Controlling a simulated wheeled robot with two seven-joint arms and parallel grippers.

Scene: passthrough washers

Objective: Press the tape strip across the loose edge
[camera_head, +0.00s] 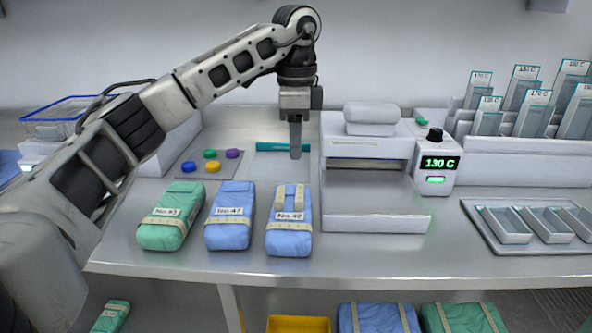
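Three wrapped packs lie in a row on the steel counter: a green pack (163,232), a middle blue pack (228,236) and a right blue pack (289,243). Each has a white label and a beige tape strip across it. The right blue pack also has short beige strips (289,194) running lengthwise near its far end. I cannot tell which edge is loose. My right gripper is out of view.
A sealing machine (375,205) with a 130 C display (439,163) stands to the right. A board with coloured discs (210,154) lies behind the packs. A tray of small boxes (487,241) is at far right. The counter's front strip is clear.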

